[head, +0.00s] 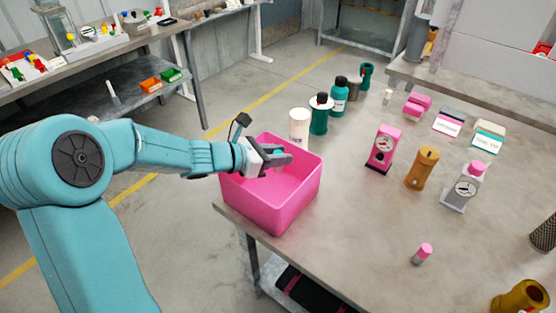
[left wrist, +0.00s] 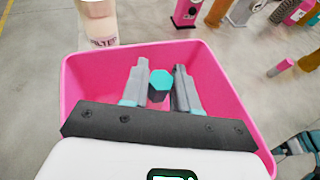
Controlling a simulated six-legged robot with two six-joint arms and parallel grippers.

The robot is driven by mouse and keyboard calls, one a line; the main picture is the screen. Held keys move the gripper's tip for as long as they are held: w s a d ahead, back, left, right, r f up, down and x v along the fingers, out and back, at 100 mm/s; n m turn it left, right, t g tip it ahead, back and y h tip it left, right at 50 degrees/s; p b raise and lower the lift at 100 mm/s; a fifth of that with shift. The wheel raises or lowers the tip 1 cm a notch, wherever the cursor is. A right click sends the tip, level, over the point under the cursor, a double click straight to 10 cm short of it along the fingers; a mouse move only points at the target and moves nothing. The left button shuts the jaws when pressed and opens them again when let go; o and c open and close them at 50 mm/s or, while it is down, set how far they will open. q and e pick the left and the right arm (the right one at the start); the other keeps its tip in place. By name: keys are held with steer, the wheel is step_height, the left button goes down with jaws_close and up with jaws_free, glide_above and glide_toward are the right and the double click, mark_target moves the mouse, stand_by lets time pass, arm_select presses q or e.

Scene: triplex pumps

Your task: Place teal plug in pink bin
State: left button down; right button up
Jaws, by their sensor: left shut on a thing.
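The pink bin (head: 285,208) stands at the near left corner of the grey table. My left gripper (head: 284,160) reaches in from the left over the bin's opening. In the left wrist view, a teal plug (left wrist: 160,80) with a hexagonal end sits between the two fingers of my left gripper (left wrist: 158,90). The gripper is shut on it. The bin's pink wall (left wrist: 75,75) surrounds the fingers in that view. In the head view the plug is hidden by the gripper. My right gripper is not seen.
A white jar (head: 299,126) stands close behind the bin, with teal bottles (head: 339,97) beyond. A pink gauge (head: 382,150), an orange cylinder (head: 422,168) and a grey gauge (head: 463,188) stand to the right. The table's front middle is mostly clear.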

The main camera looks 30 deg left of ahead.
arm_select(q)
steer(key=shift+w+f, duration=0.2)
steer(key=shift+f, duration=0.25)
steer(key=shift+s+r, duration=0.1)
steer(key=shift+s, duration=0.05)
steer(key=shift+f+b, duration=0.45)
steer(key=shift+f, duration=0.2)
steer(key=c, duration=0.8)
jaws_free()
steer(key=shift+c, duration=0.2)
